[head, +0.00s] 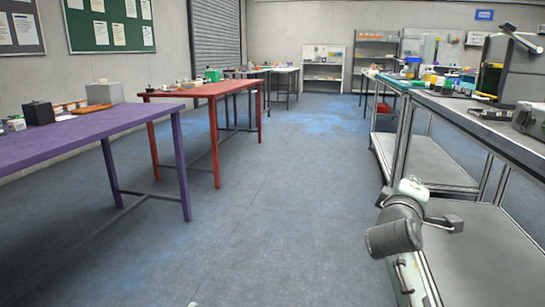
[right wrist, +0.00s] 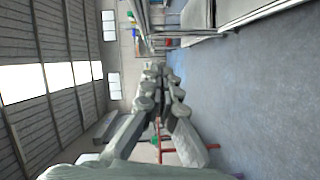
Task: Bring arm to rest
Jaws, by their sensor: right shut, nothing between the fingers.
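My right arm reaches in at the bottom right of the head view, in front of the steel workbench. My right gripper (head: 411,188) is mostly hidden behind its own wrist there. In the right wrist view, its fingers (right wrist: 160,72) come together at the tips, shut with nothing between them. That view is turned on its side, with floor to the right and windows to the left. My left gripper does not show in either view.
A steel workbench (head: 466,112) with shelves below stands at the right, close to my right arm. A purple table (head: 95,122) and a red table (head: 205,90) stand at the left. The blue-grey floor (head: 275,200) between them is clear.

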